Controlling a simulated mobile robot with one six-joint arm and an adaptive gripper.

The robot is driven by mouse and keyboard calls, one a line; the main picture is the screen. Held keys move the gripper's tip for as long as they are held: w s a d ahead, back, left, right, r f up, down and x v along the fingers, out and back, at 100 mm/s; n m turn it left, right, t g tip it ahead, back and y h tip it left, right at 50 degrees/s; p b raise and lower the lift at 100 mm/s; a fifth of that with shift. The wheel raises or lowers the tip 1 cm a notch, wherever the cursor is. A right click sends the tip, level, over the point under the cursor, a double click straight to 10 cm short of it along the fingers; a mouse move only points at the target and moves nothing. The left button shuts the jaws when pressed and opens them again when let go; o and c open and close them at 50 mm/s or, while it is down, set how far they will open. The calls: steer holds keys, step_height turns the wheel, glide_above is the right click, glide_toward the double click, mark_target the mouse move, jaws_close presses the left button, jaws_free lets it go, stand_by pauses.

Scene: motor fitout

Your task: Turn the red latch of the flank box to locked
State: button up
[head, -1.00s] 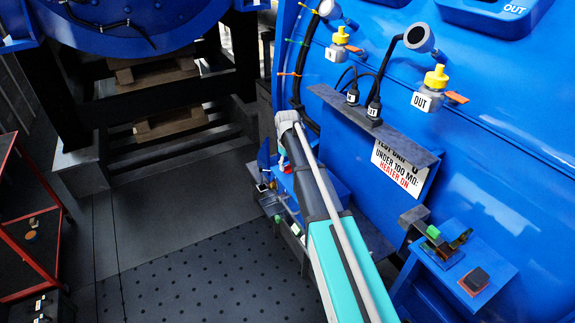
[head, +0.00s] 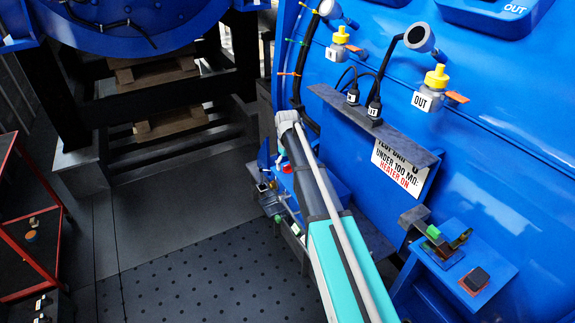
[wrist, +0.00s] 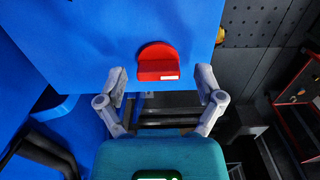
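The red latch (wrist: 157,62) is a rounded red knob with a white mark on its near edge, on the blue face of the flank box (wrist: 90,40) in the wrist view. My gripper (wrist: 160,78) is open, with one grey finger to the left and one to the right of the latch, both a little nearer to the camera. I cannot tell whether the fingertips are level with the latch; neither is seen touching it. In the head view a small red part (head: 285,167) shows beside my arm, and the arm hides most of the box and the gripper.
The big blue motor housing (head: 500,180) rises on the right, with a grey shelf (head: 375,125), cables and a warning sign (head: 402,170). A blue bracket (head: 460,265) juts out at lower right. A red-framed cart (head: 30,220) stands left. The floor between is clear.

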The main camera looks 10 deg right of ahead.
steer(key=shift+n, duration=0.5)
